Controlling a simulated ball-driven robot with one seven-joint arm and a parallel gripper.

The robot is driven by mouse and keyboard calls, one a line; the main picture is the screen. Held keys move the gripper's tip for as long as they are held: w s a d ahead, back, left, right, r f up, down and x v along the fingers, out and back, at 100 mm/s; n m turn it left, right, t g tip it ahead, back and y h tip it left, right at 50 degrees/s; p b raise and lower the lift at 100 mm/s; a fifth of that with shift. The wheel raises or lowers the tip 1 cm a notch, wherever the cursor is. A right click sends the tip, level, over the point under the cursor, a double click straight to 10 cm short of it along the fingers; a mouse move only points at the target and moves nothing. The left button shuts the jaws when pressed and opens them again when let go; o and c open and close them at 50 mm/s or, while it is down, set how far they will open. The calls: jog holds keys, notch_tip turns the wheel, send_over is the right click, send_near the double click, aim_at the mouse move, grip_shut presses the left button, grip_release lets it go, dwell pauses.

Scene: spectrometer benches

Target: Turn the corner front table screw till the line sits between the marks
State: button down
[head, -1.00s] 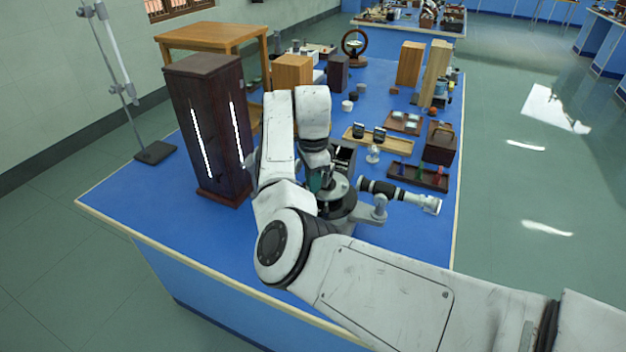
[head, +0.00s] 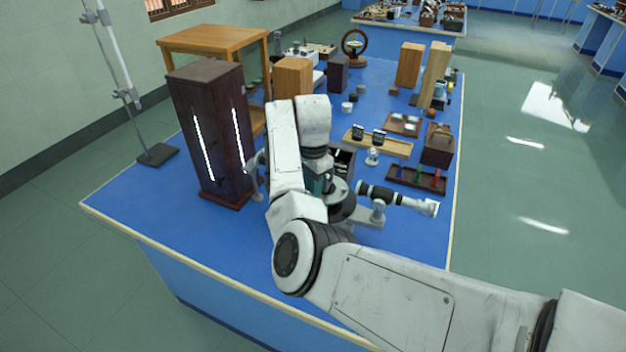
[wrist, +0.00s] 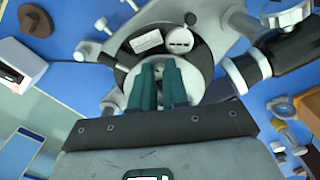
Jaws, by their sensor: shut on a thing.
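The spectrometer shows in the head view with its black and silver telescope (head: 400,197) pointing right; my arm hides much of its middle. In the wrist view its dark round table (wrist: 203,65) carries a white label plate (wrist: 146,40) and a small round white dial (wrist: 180,41) with dark marks. The dial's line is too small to read. My gripper (wrist: 158,70) reaches over the near part of this table, its two teal fingers close together. It is shut on a table screw, mostly hidden between the fingertips. I cannot tell which corner screw it is.
A tall dark lamp box (head: 211,135) with bright slits stands close left of my arm. The blue bench top (head: 150,205) is bare at the front left.

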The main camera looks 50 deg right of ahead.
jog(key=shift+r+n+p, duration=0.1)
jog(key=shift+n+p, duration=0.65)
jog(key=shift+n, duration=0.45)
jog(key=c, duration=1.1)
grip_release()
notch_tip(320, 180, up, 11)
jog(key=shift+f+b, duration=0.15)
jog(key=shift+b, duration=0.75)
